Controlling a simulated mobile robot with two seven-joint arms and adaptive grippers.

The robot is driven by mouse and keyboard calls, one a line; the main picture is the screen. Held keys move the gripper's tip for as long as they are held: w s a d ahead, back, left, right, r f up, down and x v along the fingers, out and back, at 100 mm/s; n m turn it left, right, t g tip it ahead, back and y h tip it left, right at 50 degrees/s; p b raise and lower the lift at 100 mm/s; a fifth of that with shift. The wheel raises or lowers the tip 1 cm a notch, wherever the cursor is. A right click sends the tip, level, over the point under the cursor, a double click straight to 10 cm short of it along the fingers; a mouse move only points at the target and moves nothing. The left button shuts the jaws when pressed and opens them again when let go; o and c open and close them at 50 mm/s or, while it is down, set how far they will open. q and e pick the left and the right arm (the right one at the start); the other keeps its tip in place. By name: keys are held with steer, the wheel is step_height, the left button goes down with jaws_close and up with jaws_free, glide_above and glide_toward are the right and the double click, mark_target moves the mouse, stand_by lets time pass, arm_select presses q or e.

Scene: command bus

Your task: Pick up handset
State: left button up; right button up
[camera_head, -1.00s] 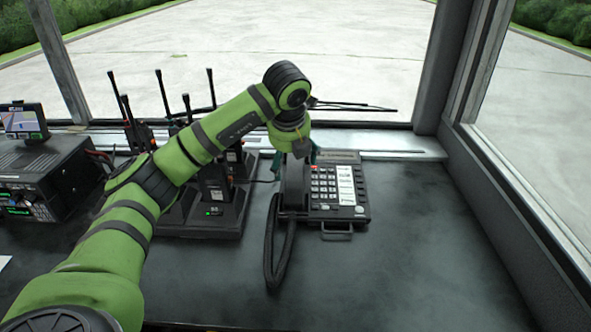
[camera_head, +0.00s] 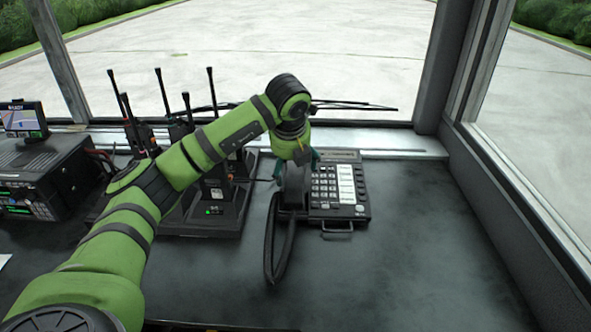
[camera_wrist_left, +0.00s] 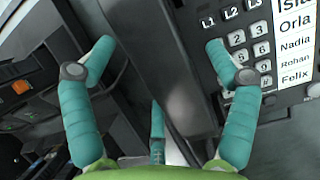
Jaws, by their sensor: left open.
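The black handset (camera_head: 296,188) lies along the left side of the desk phone (camera_head: 340,192), its coiled cord (camera_head: 272,250) looping toward the front. My left gripper (camera_head: 298,160) is open above the handset, pointing down, with teal fingers on either side. In the left wrist view the handset (camera_wrist_left: 172,65) runs between the spread fingers of my left gripper (camera_wrist_left: 158,48); the right fingertip is over the phone's keypad (camera_wrist_left: 248,45). I cannot tell whether the fingers touch the handset. My right gripper is out of view.
A charger (camera_head: 212,228) with several upright radios stands left of the phone, under and beside my left arm. A radio console (camera_head: 40,180) with a small screen is at far left. The desk right of the phone is clear, up to the window frame (camera_head: 500,200).

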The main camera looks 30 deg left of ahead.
arm_select(q)
steer(key=c, duration=1.4)
steer(key=shift+r, duration=0.1)
